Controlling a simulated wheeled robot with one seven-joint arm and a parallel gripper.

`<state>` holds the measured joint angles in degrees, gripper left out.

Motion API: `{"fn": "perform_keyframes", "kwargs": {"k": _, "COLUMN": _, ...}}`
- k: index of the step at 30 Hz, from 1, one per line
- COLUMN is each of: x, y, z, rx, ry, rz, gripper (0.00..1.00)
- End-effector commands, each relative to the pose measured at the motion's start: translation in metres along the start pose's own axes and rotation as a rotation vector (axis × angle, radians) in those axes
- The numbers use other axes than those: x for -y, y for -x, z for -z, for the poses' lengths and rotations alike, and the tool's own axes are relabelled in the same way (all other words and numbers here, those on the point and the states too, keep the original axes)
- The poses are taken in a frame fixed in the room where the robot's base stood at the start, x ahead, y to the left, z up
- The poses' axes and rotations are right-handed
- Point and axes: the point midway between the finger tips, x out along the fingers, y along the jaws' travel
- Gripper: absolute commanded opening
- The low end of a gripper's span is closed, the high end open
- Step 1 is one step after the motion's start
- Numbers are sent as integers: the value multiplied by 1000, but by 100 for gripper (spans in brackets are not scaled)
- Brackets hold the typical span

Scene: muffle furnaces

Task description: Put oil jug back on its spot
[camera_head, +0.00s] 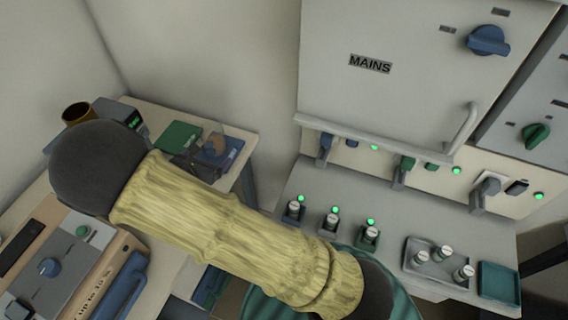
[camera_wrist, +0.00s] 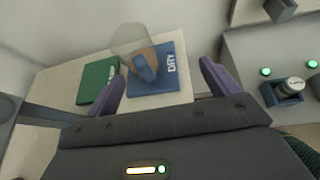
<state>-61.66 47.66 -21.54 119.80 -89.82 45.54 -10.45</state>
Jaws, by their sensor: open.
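No thing is surely the oil jug. A see-through vessel (camera_wrist: 128,40) with brown and blue parts shows in the wrist view, over the edge of a blue mat marked DRY (camera_wrist: 172,85); whether it is the jug, I cannot tell. In the head view the blue mat (camera_head: 232,148) lies on the left bench. A brown open-topped vessel (camera_head: 77,112) stands at the bench's far left, another possible jug. My gripper (camera_wrist: 162,74) is open, its two purple fingers apart on either side of the blue mat in the picture, with nothing held. In the head view my arm largely hides it.
A green mat (camera_head: 180,135) lies beside the blue one. A dark device with a green display (camera_head: 122,112) stands behind my arm. The furnace bench at right holds several small vials, a grey tray (camera_head: 418,268) and a green tray (camera_head: 498,283). A control box (camera_head: 65,260) sits front left.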

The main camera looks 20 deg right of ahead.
Motion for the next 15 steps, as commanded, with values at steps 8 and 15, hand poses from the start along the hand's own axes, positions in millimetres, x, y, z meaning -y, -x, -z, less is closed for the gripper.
{"fn": "perform_keyframes", "kwargs": {"k": 8, "x": 128, "y": -11, "z": -35, "rx": -242, "ry": -623, "rz": 455, "gripper": 88}}
{"fn": "perform_keyframes", "kwargs": {"k": 15, "x": 198, "y": 19, "z": -48, "rx": -385, "ry": -1240, "rz": 784, "gripper": 88}}
